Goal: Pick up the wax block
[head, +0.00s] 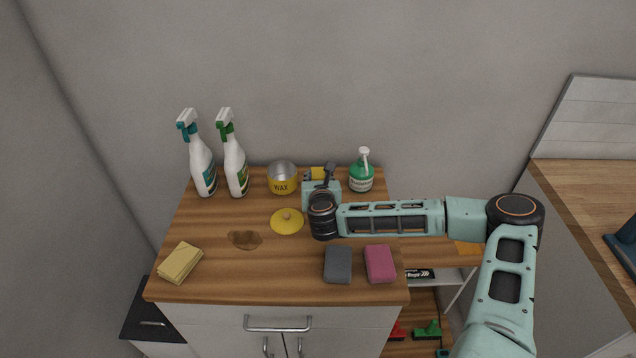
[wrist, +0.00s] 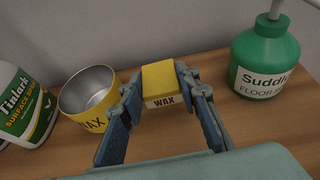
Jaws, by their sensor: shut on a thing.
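The wax block (wrist: 159,76) is yellow with a white band reading WAX. In the wrist view it sits between the two fingertips of my gripper (wrist: 159,84), which is shut on its sides. In the head view a small yellow part of the wax block (head: 315,173) shows at the back of the counter, partly hidden by my gripper (head: 320,174). I cannot tell whether the block touches the counter or is slightly above it.
A yellow WAX tin (head: 283,183), open and empty, stands left of the block; a green soap bottle (head: 361,176) stands right. Two spray bottles (head: 235,168) are at back left. A yellow lid (head: 287,222), sponges (head: 338,264) and a brown stain (head: 245,240) lie in front.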

